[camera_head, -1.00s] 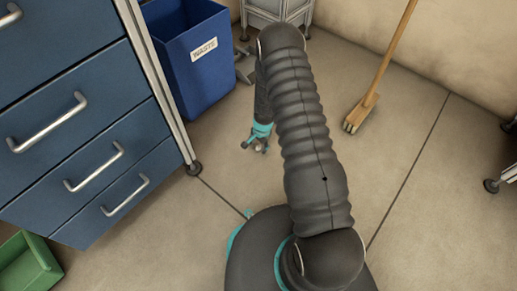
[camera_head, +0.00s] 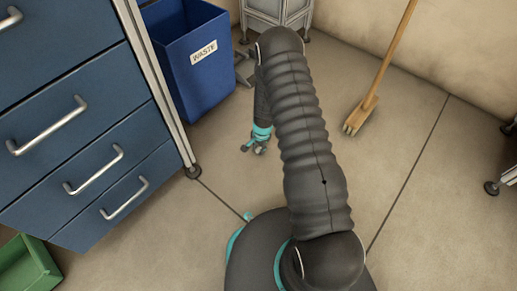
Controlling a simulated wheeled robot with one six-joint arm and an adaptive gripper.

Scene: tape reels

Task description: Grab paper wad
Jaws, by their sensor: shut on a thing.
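My gripper (camera_head: 256,149) is low over the bare floor, to the left of my arm's ribbed link and below the blue waste bin in the picture. It is shut on a small pale thing between its fingers, which I take to be the paper wad (camera_head: 258,151). The wad is tiny here and mostly covered by the fingers. I cannot tell whether it still touches the floor.
A blue bin (camera_head: 205,75) labelled WASTE stands behind, beside a blue drawer cabinet (camera_head: 85,130) at left. A broom (camera_head: 362,112) leans at the back right. A green crate (camera_head: 28,268) sits at lower left.

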